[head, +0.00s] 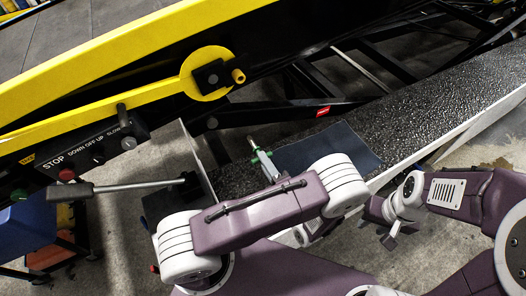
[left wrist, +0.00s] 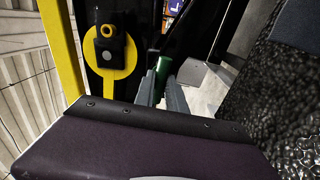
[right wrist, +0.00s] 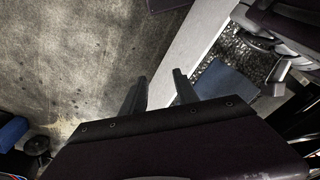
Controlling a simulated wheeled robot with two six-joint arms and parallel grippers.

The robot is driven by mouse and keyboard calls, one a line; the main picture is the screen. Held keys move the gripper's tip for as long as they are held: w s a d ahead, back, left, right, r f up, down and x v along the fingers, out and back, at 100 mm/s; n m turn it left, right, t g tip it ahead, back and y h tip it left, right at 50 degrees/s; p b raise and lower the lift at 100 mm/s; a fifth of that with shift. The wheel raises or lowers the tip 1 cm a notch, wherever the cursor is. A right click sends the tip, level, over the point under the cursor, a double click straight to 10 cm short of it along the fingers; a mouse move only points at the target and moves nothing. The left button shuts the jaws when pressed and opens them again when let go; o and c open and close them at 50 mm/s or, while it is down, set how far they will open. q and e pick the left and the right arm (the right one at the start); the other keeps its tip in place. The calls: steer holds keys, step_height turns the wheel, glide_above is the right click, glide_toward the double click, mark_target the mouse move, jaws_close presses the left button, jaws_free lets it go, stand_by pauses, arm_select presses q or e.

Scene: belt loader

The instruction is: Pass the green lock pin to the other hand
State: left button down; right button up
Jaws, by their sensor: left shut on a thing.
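The green lock pin (left wrist: 162,68) is between the fingers of my left gripper (left wrist: 163,88) in the left wrist view. In the head view, green parts of the pin (head: 254,161) show at the tips of my left gripper (head: 262,157), above the dark belt. My left gripper is shut on the pin. The rest of the pin is hidden by the fingers. My right gripper (right wrist: 159,76) has its fingers apart with nothing between them. In the head view my right gripper (head: 400,236) is to the right of the pin, apart from it, beyond the belt's pale side edge.
The dark textured belt (head: 430,110) runs to the upper right. A blue-grey sheet (head: 335,145) lies on it. A yellow rail with a round plate (head: 205,85) and knob is at the upper left. A control panel (head: 95,148) and a grey lever (head: 130,187) stand at left.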

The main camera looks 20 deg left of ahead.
steer(key=shift+o, duration=1.5)
steer(key=w+a+r+n+t, duration=0.1)
steer(key=w+a+r+n, duration=0.1)
steer(key=w, duration=0.6)
steer(key=shift+r+y, duration=0.4)
steer(key=shift+r, duration=0.25)
steer(key=w+a+r+n+y, duration=0.3)
steer(key=w+a+r, duration=0.5)
steer(key=a+r, duration=0.25)
steer(key=s+a+r+n+g+y, duration=0.1)
steer(key=a+r+n, duration=0.2)
steer(key=a+r, duration=0.55)
arm_select(q)
steer(key=w+d+r+m+t+h, duration=0.1)
steer(key=w+d+r+t+h, duration=0.1)
steer(key=d+r, duration=0.7)
steer(key=shift+w+r+m, duration=0.2)
steer(key=shift+r+m, duration=0.2)
steer(key=shift+r, duration=0.55)
arm_select(e)
steer(key=x, duration=1.2)
steer(key=shift+a, duration=0.35)
arm_select(q)
steer(key=shift+d, duration=0.1)
